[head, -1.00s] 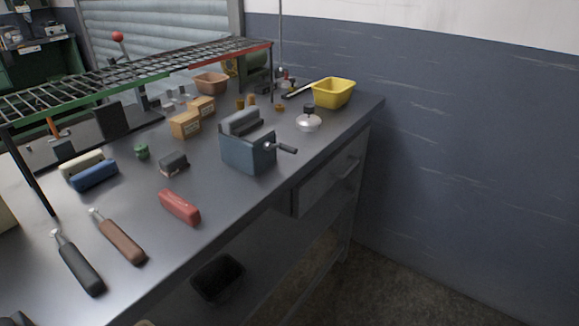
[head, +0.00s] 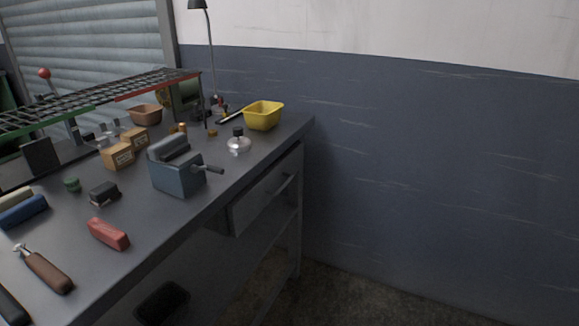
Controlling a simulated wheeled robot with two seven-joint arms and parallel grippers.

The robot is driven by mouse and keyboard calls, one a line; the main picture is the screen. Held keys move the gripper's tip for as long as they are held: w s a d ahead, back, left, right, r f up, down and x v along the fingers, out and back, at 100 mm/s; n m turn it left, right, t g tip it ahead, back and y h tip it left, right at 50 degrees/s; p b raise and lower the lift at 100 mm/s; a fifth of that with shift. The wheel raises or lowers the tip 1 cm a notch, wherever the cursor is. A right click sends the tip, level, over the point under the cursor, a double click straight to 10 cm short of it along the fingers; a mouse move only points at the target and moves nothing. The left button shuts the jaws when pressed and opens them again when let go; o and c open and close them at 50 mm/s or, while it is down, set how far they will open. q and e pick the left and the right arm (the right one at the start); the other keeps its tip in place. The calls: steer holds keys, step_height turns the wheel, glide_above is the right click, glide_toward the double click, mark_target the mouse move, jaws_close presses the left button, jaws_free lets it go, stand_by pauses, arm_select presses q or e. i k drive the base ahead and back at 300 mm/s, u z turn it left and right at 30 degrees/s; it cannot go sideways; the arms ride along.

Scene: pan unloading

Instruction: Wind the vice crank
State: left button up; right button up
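The vice (head: 178,177) is a blue-grey block with grey jaws on top, standing near the front edge of the metal workbench. Its crank (head: 209,169) sticks out from the right side and ends in a dark handle pointing right. Neither of my grippers shows in the head view now, and nothing touches the crank.
The workbench (head: 139,219) holds a red block (head: 108,234), a dark small block (head: 104,193), cardboard boxes (head: 117,156), a round metal flask (head: 239,145) and a yellow bin (head: 263,115). A wire rack (head: 100,94) stands behind. Floor right of the bench is clear.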

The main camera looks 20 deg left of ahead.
mark_target(194, 168)
steer(key=z, duration=0.1)
steer(key=i, duration=1.95)
steer(key=u, duration=2.85)
